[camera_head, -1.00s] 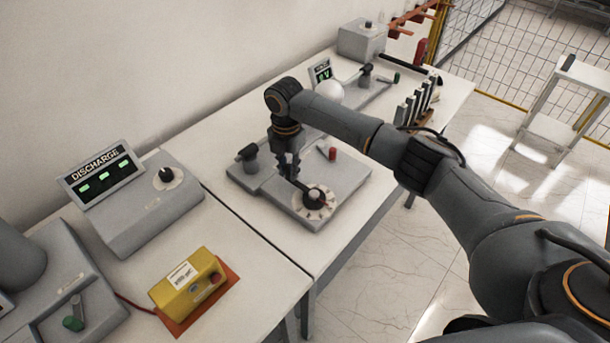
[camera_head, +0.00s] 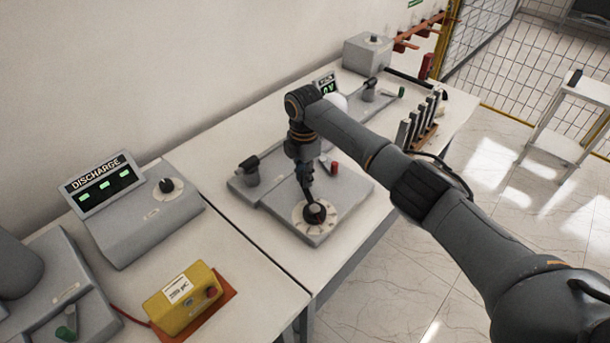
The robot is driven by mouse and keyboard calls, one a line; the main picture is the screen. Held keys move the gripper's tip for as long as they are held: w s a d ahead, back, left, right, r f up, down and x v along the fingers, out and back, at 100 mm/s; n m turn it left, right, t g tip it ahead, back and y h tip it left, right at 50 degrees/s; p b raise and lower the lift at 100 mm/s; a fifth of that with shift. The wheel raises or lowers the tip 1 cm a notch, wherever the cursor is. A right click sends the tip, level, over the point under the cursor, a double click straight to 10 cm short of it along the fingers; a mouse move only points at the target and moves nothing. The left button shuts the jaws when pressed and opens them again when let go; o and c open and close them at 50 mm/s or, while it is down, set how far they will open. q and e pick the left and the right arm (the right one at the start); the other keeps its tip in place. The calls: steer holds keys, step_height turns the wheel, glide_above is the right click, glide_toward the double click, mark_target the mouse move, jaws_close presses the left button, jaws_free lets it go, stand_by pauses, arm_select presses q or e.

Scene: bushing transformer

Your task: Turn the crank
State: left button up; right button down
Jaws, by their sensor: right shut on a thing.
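The crank (camera_head: 315,212) is a dark hub on a round white dial, on top of a flat grey box (camera_head: 345,213) on the table. Its arm is mostly hidden by my right gripper (camera_head: 306,185). My right arm comes in from the right, and the gripper points down at the crank, just behind the hub in the picture. The gripper is shut on the crank, though its fingertips are small and dark. My left gripper is not in view.
A red knob (camera_head: 334,168) and a dark upright device (camera_head: 250,170) stand on the same grey unit. A DISCHARGE panel (camera_head: 100,185) and a yellow box (camera_head: 184,300) are on the left. Black-and-white upright pieces (camera_head: 425,118) stand at the table's right edge.

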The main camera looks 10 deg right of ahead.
steer(key=shift+d, duration=0.15)
steer(key=c, duration=1.2)
jaws_free()
step_height(320, 180, up, 12)
